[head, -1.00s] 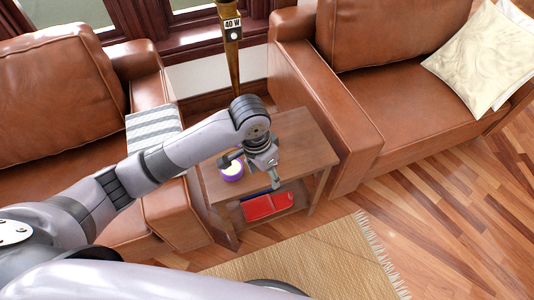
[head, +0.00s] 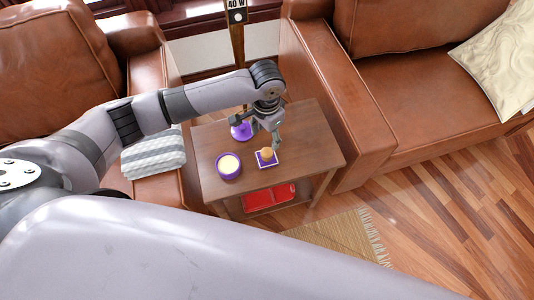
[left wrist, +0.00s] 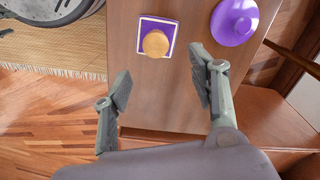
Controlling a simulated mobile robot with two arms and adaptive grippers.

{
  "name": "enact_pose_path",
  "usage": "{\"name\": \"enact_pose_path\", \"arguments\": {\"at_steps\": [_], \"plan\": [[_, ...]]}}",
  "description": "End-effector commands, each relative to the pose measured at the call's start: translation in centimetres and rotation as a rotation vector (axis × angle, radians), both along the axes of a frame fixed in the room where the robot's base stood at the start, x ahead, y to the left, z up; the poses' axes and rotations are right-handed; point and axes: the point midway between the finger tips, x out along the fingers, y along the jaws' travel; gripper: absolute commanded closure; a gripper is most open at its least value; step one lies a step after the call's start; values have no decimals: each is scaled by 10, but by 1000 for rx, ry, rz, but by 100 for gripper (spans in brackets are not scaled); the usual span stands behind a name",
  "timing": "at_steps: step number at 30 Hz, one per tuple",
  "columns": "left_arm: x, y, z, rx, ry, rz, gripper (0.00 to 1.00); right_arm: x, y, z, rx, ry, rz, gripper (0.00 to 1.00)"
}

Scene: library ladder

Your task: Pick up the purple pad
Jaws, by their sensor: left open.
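The purple pad (head: 268,164) is a small square lying flat on the wooden side table (head: 318,152). A round tan object (head: 267,154) sits on it. In the left wrist view the pad (left wrist: 149,24) has a pale edge and lies just beyond the fingertips, with the tan object (left wrist: 156,44) covering part of it. My left gripper (head: 264,134) is open and above the table beside the pad; its spread fingers show in the left wrist view (left wrist: 160,78) with nothing between them. My right gripper is not in view.
A purple candle bowl (head: 229,166) stands left of the pad. A purple knobbed lid (head: 241,131) lies behind the pad and close to my gripper. A red case (head: 269,197) is on the lower shelf. Leather armchairs (head: 350,110) flank the table; a lamp post (head: 238,42) stands behind.

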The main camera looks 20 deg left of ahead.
Motion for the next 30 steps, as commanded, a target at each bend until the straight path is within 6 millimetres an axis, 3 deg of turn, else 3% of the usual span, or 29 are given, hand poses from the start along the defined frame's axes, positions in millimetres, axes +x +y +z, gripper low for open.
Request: {"name": "enact_pose_path", "arguments": {"at_steps": [4,12,21,30], "plan": [[0,0,-29,1,2,1,46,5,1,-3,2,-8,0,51],[-2,-1,-48,1,1,0,46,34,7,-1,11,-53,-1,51],[-9,-2,-89,1,0,1,46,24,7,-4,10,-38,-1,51],[-8,-2,-94,0,-1,0,46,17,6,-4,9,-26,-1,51]]}}
